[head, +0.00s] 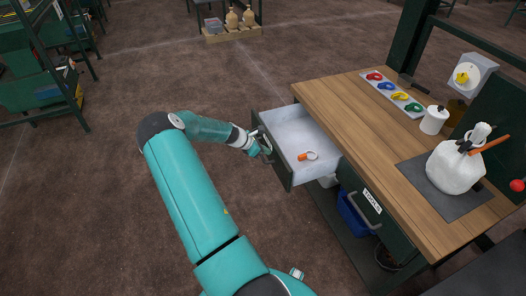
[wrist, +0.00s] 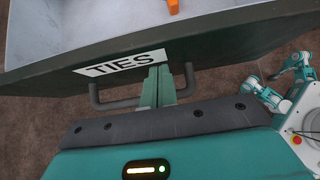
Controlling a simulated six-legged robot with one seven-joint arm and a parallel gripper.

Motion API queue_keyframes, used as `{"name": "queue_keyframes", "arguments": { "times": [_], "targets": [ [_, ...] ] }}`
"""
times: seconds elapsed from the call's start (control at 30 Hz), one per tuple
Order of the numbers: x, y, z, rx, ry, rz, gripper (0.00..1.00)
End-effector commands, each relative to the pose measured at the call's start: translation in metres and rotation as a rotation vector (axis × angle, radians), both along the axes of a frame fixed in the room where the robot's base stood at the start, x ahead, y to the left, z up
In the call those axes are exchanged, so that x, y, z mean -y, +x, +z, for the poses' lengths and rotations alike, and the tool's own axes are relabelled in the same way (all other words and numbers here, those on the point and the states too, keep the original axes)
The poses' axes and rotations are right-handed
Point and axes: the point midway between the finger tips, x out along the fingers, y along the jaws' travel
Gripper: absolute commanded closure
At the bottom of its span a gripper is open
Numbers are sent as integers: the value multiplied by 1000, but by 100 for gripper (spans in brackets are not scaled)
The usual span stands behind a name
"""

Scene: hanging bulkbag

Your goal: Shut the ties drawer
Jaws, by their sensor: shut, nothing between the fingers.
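The ties drawer (head: 287,121) stands pulled out from the left side of the wooden workbench, its pale inside showing. In the wrist view, its dark green front (wrist: 225,50) carries a white TIES label (wrist: 120,63) and a grey bar handle (wrist: 118,104). My gripper (wrist: 157,82) is shut and empty, its fingers together at the middle of the front, just under the label. The fingers cover the middle of the handle bar; I cannot tell whether they touch the front. In the head view, my gripper (head: 264,147) is at the drawer's outer face.
An orange-handled item (head: 307,156) lies in the drawer. A second drawer labelled TOOLS (head: 371,201) is closed to the right. The bench top (head: 345,110) holds a tray of coloured rings (head: 391,90), a white bottle (head: 433,120) and a tied white bag (head: 454,168). Floor left of the drawer is clear.

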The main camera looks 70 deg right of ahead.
Motion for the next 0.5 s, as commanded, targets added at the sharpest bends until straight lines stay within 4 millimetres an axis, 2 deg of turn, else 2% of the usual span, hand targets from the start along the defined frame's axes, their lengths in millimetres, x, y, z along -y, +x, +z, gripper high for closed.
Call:
{"name": "queue_keyframes", "arguments": {
  "times": [0.27,0.5],
  "targets": [
    [34,-36,0,0,-1,-5,100],
    [79,-81,1,1,-2,-6,100]
  ]
}}
